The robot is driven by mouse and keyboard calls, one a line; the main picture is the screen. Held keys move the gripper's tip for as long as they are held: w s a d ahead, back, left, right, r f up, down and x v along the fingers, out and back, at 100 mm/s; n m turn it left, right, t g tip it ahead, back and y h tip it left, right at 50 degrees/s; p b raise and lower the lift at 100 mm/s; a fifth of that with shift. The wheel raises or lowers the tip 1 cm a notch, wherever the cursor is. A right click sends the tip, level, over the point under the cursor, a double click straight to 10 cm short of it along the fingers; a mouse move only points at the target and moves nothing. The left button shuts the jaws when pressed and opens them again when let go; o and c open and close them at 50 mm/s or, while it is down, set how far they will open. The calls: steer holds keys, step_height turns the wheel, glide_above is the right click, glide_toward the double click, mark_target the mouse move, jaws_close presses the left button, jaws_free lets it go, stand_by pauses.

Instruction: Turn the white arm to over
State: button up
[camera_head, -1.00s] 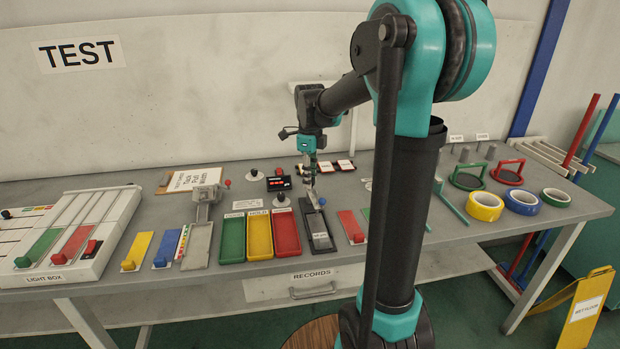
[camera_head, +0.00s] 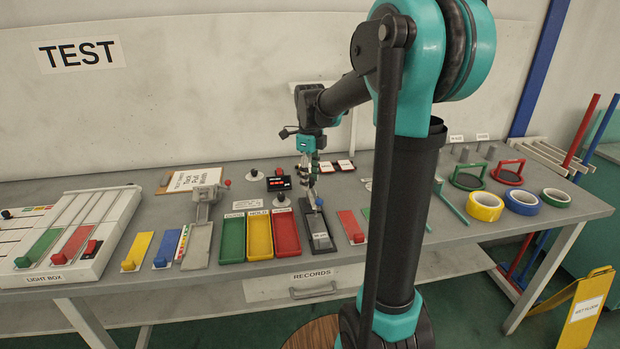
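My gripper (camera_head: 312,200) points down over the middle of the bench, at the back end of a dark narrow tray with a light label (camera_head: 320,238). It is small in view, and I cannot tell whether its fingers are open or shut or whether they touch anything. I cannot make out a white arm for certain; my gripper may hide it. Small white labels (camera_head: 344,165) stand behind and to the right of my gripper, but their words are too small to read.
Green, yellow and red trays (camera_head: 259,235) lie left of my gripper. A black box with a red display (camera_head: 279,183) stands behind them. A red block plate (camera_head: 351,226) lies to the right. Tape rolls (camera_head: 485,206) sit farther right. My own arm hides part of the bench.

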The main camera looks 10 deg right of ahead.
step_height(320, 180, up, 12)
stand_by(0.7)
